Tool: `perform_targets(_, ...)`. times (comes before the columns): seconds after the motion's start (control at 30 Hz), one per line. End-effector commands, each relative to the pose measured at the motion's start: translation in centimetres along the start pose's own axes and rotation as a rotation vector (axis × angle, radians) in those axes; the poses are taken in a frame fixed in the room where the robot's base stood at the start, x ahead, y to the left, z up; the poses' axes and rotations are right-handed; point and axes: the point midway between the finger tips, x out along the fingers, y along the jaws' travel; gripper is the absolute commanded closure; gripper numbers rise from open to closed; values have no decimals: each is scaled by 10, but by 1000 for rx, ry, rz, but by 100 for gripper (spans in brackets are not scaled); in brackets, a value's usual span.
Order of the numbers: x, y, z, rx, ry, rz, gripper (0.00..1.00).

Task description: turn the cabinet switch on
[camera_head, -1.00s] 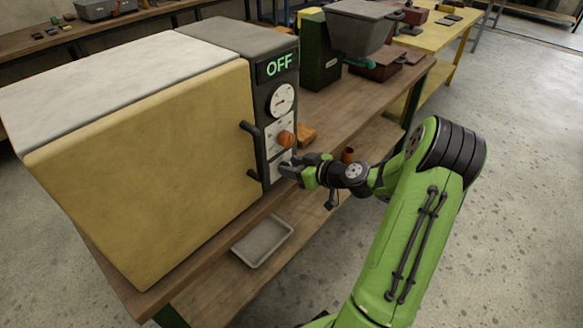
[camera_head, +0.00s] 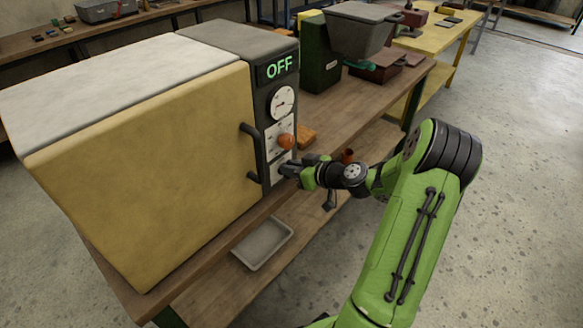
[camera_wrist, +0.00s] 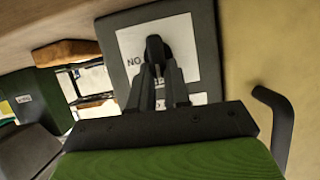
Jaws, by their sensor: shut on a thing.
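The cabinet (camera_head: 140,165) has a yellow door and a dark control panel on its right side. The panel's display (camera_head: 278,66) reads OFF in green. Below it are a round gauge (camera_head: 282,101) and an orange knob (camera_head: 286,141). My gripper (camera_head: 289,169) is at the white plate low on the panel. In the wrist view my gripper (camera_wrist: 158,75) is shut on a dark switch lever (camera_wrist: 155,47), which stands in front of a white label plate (camera_wrist: 182,42). Most of the label's lettering is hidden behind the fingers.
A dark door handle (camera_head: 252,150) juts out left of the panel; it also shows in the wrist view (camera_wrist: 277,122). A grey tray (camera_head: 263,243) lies on the lower shelf. Orange blocks and a green machine (camera_head: 320,62) stand behind the panel on the bench.

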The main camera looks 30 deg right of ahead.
Motion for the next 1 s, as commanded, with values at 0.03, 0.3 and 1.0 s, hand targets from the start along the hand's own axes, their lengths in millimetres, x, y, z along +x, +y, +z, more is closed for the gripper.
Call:
perform_targets(0.03, 0, 0, 0, 16, -1, -8, 100)
perform_targets(0.3, 0, 6, 0, 190, 1, -80, 100)
perform_targets(1.0, 3, 21, 8, 804, 2, -333, 100)
